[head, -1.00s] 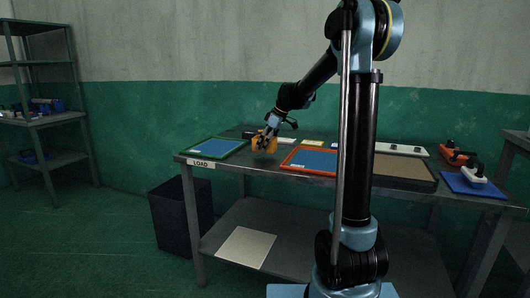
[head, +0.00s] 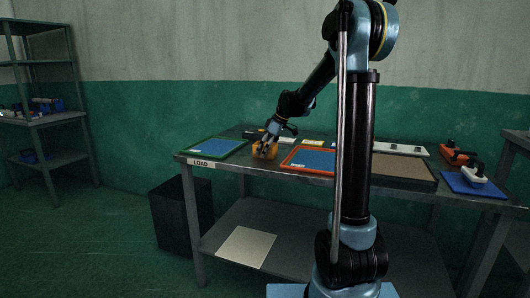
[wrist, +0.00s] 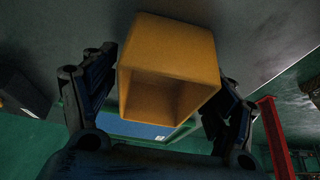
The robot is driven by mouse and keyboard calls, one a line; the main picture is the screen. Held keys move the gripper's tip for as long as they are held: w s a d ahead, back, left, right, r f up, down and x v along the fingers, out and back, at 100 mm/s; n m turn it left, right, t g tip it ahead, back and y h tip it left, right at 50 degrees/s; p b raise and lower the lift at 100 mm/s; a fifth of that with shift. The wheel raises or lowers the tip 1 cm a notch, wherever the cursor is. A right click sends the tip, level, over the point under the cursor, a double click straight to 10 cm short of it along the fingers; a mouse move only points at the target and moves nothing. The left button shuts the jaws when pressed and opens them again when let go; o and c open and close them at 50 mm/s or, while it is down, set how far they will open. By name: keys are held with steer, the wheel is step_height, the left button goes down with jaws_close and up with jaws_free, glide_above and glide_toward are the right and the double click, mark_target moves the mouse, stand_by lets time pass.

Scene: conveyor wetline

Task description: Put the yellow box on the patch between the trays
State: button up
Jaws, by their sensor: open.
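The yellow box (head: 264,152) is a hollow, open-ended block. It rests on the metal table between the green-rimmed tray (head: 243,141) on the left and the orange-rimmed tray (head: 284,163) on the right. My gripper (head: 267,144) is down at the box, with its fingers open around it. In the wrist view the box (wrist: 168,55) stands between the two spread fingers, its open end facing the camera. Finger contact with it is hard to tell. The patch under the box is hidden.
A pale label (head: 311,142) lies behind the orange-rimmed tray. A brown-topped tray (head: 405,170), a white strip with dark knobs (head: 401,149) and a blue mat (head: 470,184) with orange and white parts are further right. A dark bin (head: 181,212) stands at lower left.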

steer(key=v, duration=1.2)
steer(key=s+d+f+m+h, duration=0.1)
steer(key=s+d+m, duration=0.15)
steer(key=s, duration=0.35)
steer(key=s+d+f+m, duration=0.1)
steer(key=s+d+f, duration=0.15)
steer(key=s, duration=0.35)
steer(key=s+d+f+m+h, duration=0.2)
steer(key=s+d+f+m, duration=0.3)
steer(key=s+f, duration=0.4)
steer(key=s+d+f+m+h, duration=0.1)
steer(key=s+d+f+m, duration=0.4)
steer(key=s+f, duration=0.5)
steer(key=s+d, duration=0.1)
steer(key=s, duration=0.6)
steer(key=shift+s+d+f+t+h, duration=0.15)
steer(key=shift+s+f+t+h, duration=0.15)
steer(key=shift+s+h, duration=0.1)
